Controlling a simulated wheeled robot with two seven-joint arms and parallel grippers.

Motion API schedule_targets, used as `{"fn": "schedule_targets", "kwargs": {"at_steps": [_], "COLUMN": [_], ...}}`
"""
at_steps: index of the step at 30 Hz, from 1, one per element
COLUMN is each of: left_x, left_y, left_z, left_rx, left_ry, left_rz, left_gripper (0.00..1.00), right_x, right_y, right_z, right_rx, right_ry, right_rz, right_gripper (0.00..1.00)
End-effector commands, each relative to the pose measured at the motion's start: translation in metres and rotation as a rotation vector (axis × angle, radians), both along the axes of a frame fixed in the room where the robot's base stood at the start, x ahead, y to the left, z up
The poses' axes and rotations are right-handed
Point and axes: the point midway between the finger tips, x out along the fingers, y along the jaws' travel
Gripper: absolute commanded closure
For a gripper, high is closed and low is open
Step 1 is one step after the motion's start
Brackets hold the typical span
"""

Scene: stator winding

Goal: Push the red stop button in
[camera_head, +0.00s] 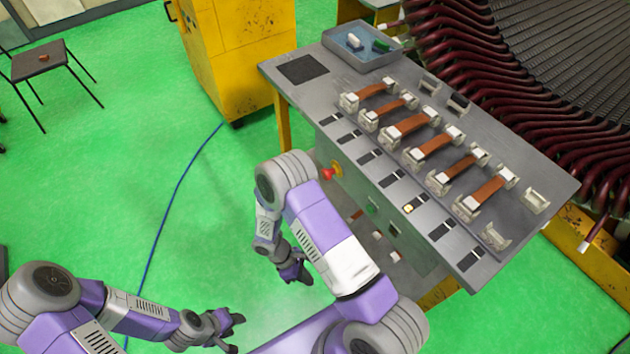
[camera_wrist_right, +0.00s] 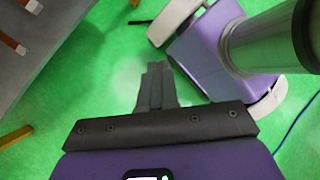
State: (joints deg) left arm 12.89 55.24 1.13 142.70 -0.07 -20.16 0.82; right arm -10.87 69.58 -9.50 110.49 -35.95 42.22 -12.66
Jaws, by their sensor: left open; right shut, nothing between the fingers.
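The red stop button (camera_head: 327,174) sits on a yellow base on the front face of the grey bench (camera_head: 300,105), near its left end. My right gripper (camera_head: 305,279) hangs below and to the left of the button, apart from it, with its fingers shut and empty. In the right wrist view its closed fingers (camera_wrist_right: 157,85) point over the green floor, and the button is not seen there. My left gripper (camera_head: 236,333) is at the lower middle of the head view, open and empty, far from the button.
Copper-coloured straps (camera_head: 437,146) in white holders line the bench top. A grey tray (camera_head: 361,46) with small parts stands at its back left. A green button (camera_head: 372,206) is further right on the front face. A yellow cabinet (camera_head: 243,50) stands behind; a blue cable (camera_head: 178,190) crosses the open floor.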

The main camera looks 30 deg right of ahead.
Motion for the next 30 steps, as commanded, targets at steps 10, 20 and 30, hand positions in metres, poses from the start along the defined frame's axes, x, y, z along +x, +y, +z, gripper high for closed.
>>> {"fn": "schedule_targets", "kwargs": {"at_steps": [10, 20, 30], "left_x": [0.0, 0.0, 0.0], "left_y": [0.0, 0.0, 0.0], "left_z": [-0.006, -0.008, -0.008], "left_rx": [0.0, 0.0, 0.0], "left_ry": [0.0, 0.0, 0.0], "left_rz": [0.0, 0.0, 0.0], "left_gripper": [0.57, 0.57, 0.57], "right_x": [0.15, 0.189, 0.189], "right_y": [-0.033, -0.005, -0.008], "right_z": [0.109, 0.173, 0.173], "right_rx": [-0.76, -1.071, -1.069], "right_ry": [0.074, 0.054, 0.057], "right_rz": [0.669, 0.757, 0.755], "right_gripper": [1.0, 1.0, 1.0]}}
